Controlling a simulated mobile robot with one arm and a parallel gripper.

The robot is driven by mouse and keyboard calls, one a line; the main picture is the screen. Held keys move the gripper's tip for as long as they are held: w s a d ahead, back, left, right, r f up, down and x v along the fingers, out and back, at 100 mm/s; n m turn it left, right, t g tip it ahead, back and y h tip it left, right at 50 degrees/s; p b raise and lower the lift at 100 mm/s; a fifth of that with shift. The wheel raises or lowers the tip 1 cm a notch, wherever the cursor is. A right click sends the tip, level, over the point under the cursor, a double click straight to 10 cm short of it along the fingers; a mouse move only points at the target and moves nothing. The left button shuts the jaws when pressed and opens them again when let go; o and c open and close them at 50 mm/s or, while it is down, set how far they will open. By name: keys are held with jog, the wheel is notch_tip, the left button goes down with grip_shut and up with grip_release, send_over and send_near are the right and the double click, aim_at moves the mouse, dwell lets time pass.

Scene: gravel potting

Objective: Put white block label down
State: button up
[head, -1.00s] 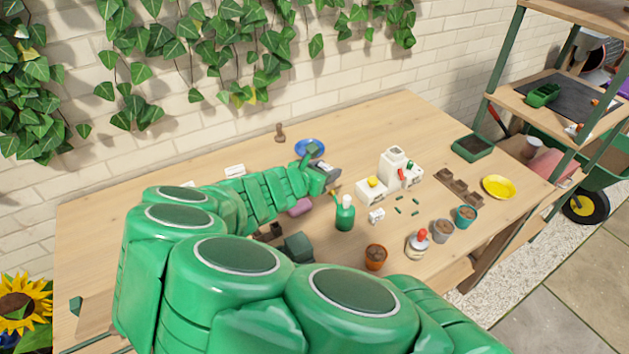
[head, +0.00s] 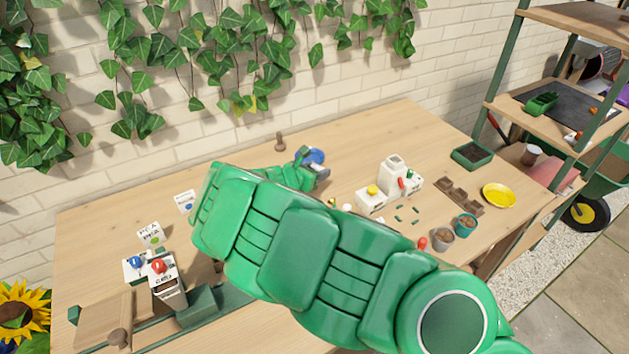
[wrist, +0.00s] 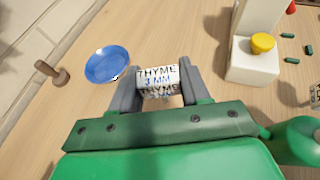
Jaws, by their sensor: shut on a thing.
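The white block label (wrist: 158,75) with dark "THYME 3 MM" lettering is between the two grey fingers of my gripper (wrist: 157,88) in the wrist view. My gripper is shut on it. A gap to the wooden bench (wrist: 205,55) cannot be judged. In the head view my gripper (head: 320,174) is at the middle of the bench, just in front of the blue saucer (head: 317,156). The label cannot be made out there. The saucer also shows left of the fingers in the wrist view (wrist: 108,66).
A white device with a yellow button (wrist: 262,43) stands right of my gripper, and a green bottle (wrist: 298,140) is nearer. A wooden dibber (wrist: 52,73) is left of the saucer. Pots (head: 466,223), a yellow saucer (head: 499,195) and a tray (head: 472,154) lie farther right.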

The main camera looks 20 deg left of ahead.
jog(key=shift+w+a+f, duration=0.25)
jog(key=shift+w+f, duration=0.25)
jog(key=shift+f, duration=0.2)
jog(key=shift+w+a+f, duration=0.2)
jog(key=shift+w+f, duration=0.25)
jog(key=shift+f, duration=0.2)
jog(key=shift+w+a+f, duration=0.25)
jog(key=shift+w+f, duration=0.25)
jog(key=shift+f, duration=1.6)
jog(key=shift+f, duration=0.1)
jog(key=o, duration=1)
jog(key=shift+v, duration=6.05)
